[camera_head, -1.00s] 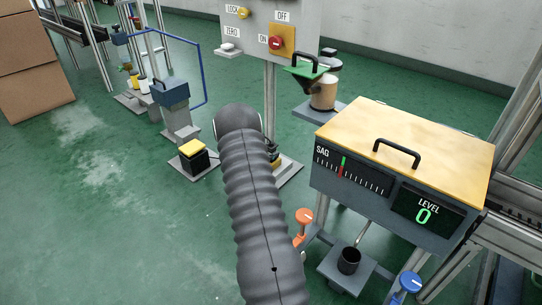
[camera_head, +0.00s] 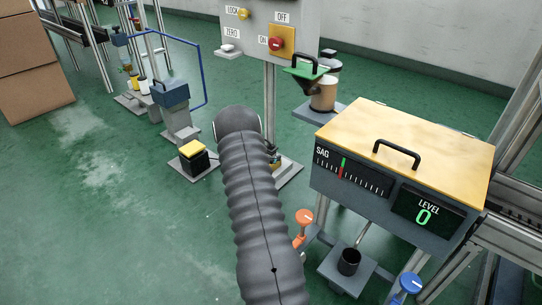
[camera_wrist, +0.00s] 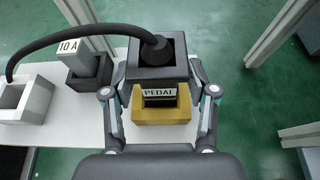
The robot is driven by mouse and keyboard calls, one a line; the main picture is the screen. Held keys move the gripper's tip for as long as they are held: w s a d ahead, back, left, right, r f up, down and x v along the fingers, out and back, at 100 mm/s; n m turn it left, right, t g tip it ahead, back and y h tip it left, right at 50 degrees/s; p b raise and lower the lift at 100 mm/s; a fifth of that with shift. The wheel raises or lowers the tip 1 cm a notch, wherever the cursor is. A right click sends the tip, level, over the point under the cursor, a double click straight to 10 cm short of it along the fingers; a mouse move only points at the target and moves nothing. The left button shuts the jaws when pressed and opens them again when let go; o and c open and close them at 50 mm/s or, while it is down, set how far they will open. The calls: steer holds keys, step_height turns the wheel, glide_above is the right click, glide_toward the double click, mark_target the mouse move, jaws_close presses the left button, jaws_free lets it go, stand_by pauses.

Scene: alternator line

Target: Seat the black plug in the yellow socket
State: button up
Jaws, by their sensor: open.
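The black plug (camera_wrist: 158,57) is in the middle of the wrist view, with a thick black cable leaving its top. The yellow socket (camera_wrist: 161,112) is directly below it in the picture, with a PEDAL label (camera_wrist: 159,93) between them. The plug lines up with the socket; I cannot tell how deep it sits. My gripper (camera_wrist: 158,80) is open, one finger on each side of the plug. In the head view, my arm hides most of this spot.
The cable arches to the grey-white block. In the head view, a yellow-topped pedal box (camera_head: 194,150) stands left of my arm, and a SAG meter box (camera_head: 400,170) stands right.

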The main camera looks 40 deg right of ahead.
steer(key=w+p+v, duration=0.1)
steer(key=v, duration=1.1)
steer(key=s+a+r+m+y, duration=0.2)
steer(key=s+a+r+m, duration=0.35)
steer(key=a+r, duration=0.4)
steer(key=s+a+r+m+y, duration=0.2)
steer(key=s+a+r+m, duration=0.4)
steer(key=r, duration=0.6)
steer(key=s+a+r+m+t+y, duration=0.2)
steer(key=s+a+r+m+y, duration=0.1)
steer(key=s+a, duration=0.7)
steer(key=s+a+r+m+t+y, duration=0.2)
steer(key=s+a+r+m+y, duration=0.2)
steer(key=s+a, duration=0.6)
steer(key=a+y, duration=0.2)
steer(key=a, duration=0.2)
steer(key=shift+a, duration=0.2)
steer(key=shift+m, duration=0.25)
